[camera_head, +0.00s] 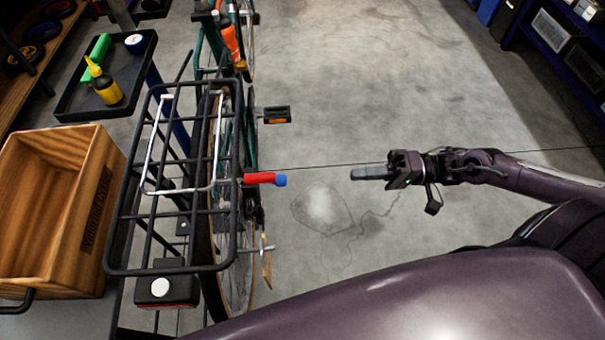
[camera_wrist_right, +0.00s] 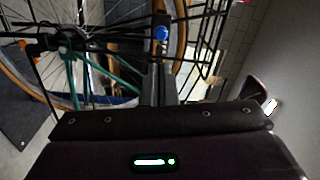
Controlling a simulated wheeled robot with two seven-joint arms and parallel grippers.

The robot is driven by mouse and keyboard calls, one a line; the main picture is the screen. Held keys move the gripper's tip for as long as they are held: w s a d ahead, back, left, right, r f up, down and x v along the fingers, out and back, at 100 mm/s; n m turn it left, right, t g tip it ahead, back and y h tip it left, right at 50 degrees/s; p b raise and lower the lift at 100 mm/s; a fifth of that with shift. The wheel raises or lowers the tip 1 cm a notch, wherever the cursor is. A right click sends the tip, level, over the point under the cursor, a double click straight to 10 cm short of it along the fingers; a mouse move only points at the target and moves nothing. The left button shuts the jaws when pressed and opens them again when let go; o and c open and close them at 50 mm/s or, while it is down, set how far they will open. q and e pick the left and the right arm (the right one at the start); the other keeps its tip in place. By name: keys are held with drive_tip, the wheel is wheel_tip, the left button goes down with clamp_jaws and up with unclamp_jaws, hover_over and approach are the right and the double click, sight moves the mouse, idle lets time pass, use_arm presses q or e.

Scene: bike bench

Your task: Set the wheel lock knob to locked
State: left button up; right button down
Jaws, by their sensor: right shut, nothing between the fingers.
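A red lever with a blue end (camera_head: 265,179), which looks like the wheel lock knob, sticks out to the right from the bike's rear wheel area beside the black rack. Its blue end also shows in the right wrist view (camera_wrist_right: 161,33), just beyond the fingertips. I cannot tell its setting from a mark. My right gripper (camera_head: 355,173) is shut and empty. It points left at the lever, with a clear gap between them in the head view. In the wrist view its dark fingers (camera_wrist_right: 160,88) are together. My left gripper is not in view.
The black rear rack (camera_head: 232,235) carries a white wire frame (camera_head: 150,130). A wooden crate (camera_head: 35,185) stands left of it. A dark tray (camera_head: 140,75) holds a yellow bottle (camera_head: 104,86). A pedal (camera_head: 275,114) juts out beyond the lever. The floor on the right is clear.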

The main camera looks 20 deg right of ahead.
drive_tip(key=w+a+m+b, duration=0.2)
drive_tip(key=w+a, duration=0.1)
drive_tip(key=a, duration=0.9)
drive_tip(key=shift+w+a, duration=0.25)
drive_tip(key=shift+a, duration=0.05)
drive_tip(key=shift+r, duration=0.1)
drive_tip(key=x, duration=0.2)
drive_tip(key=shift+a+p, duration=0.4)
